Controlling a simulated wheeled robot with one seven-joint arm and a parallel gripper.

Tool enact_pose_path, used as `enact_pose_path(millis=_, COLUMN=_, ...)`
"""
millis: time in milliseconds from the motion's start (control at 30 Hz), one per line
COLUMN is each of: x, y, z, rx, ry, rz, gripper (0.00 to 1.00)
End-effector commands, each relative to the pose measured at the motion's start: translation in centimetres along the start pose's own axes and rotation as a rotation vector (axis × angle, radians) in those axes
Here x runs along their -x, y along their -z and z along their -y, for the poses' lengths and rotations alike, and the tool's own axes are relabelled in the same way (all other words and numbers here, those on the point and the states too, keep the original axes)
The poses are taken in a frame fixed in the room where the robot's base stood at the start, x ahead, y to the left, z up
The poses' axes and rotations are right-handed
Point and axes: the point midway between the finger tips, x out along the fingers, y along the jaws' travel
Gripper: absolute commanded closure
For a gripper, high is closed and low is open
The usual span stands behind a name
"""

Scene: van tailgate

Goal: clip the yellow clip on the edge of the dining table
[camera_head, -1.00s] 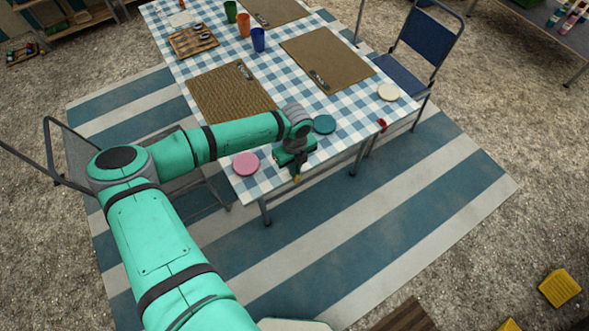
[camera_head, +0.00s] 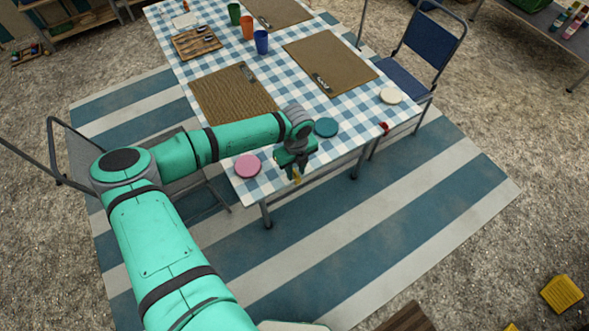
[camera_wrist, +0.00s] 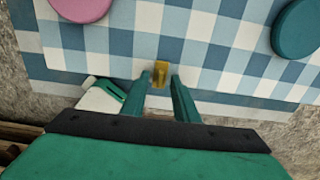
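The yellow clip (camera_head: 297,179) is at the tips of my gripper (camera_head: 296,170), by the near short edge of the dining table (camera_head: 276,180). In the wrist view the clip (camera_wrist: 161,74) sits between the two green fingertips (camera_wrist: 165,86), which are closed on it. There it overlaps the checked cloth close to the table edge (camera_wrist: 220,101). I cannot tell whether the clip touches the edge or is only above or before it. A red clip (camera_head: 384,128) is on the table's right edge.
A pink round coaster (camera_head: 247,166) lies left of my gripper, a teal one (camera_head: 326,127) right of it. A cream one (camera_head: 391,96) lies near a blue folding chair (camera_head: 408,68). Brown placemats (camera_head: 233,98) and cups (camera_head: 261,42) stand further back. The striped rug (camera_head: 390,210) in front is clear.

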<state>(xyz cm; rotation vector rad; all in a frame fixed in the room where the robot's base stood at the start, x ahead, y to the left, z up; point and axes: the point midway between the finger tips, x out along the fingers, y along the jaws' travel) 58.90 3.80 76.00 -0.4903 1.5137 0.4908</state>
Motion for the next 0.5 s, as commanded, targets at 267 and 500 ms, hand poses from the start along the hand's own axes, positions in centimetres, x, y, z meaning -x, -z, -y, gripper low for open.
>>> enact_pose_path(millis=267, x=1.8, y=-0.1, z=0.0, rx=0.000, ry=0.001, rz=0.002, gripper=0.73)
enact_pose_path(millis=500, x=6.3, y=-0.1, z=0.0, rx=0.001, ry=0.002, rz=0.002, gripper=0.73)
